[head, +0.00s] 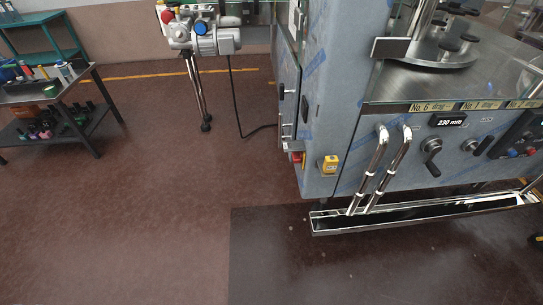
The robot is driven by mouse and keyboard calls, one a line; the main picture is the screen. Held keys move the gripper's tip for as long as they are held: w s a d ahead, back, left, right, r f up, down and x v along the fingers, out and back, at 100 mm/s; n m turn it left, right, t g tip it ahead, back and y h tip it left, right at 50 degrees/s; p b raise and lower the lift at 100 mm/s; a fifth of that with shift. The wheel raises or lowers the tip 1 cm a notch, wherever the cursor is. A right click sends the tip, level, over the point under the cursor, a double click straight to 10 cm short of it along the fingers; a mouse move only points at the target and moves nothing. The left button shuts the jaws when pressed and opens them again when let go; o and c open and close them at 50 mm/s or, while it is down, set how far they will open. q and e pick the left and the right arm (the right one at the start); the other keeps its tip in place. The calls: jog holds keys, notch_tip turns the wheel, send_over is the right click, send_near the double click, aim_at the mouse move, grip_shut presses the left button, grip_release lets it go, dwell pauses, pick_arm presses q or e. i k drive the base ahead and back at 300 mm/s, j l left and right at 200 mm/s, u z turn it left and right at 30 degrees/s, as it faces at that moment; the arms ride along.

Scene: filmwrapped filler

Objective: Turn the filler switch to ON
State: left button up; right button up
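The filler machine (335,90), with a blue-grey film-wrapped body, stands at the right. Its front carries a black rotary handle (432,150) below a 230 mm display (449,120), and a smaller dark-handled knob (477,146) to the right. A dark control panel (518,140) with red and blue controls lies at the right edge. A yellow box (328,165) sits low on the front near the left corner. I cannot tell which of these is the filler switch, or its setting. Neither of my grippers is in view.
Two bent metal pipes (378,165) and a long metal trough (420,212) stick out from the machine's front. A dark mat (290,265) lies before it. A motor unit on a stand (205,40) and a laden table (75,85) stand left. The floor between is clear.

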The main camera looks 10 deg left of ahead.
aim_at(297, 157)
jog(key=j, duration=0.2)
jog(key=z, duration=0.55)
jog(key=i+j+z, duration=0.15)
jog(key=j+z, duration=0.5)
jog(key=z, duration=0.2)
jog(key=i+j+z, duration=0.1)
jog(key=j+z, duration=0.7)
jog(key=k+l, duration=0.05)
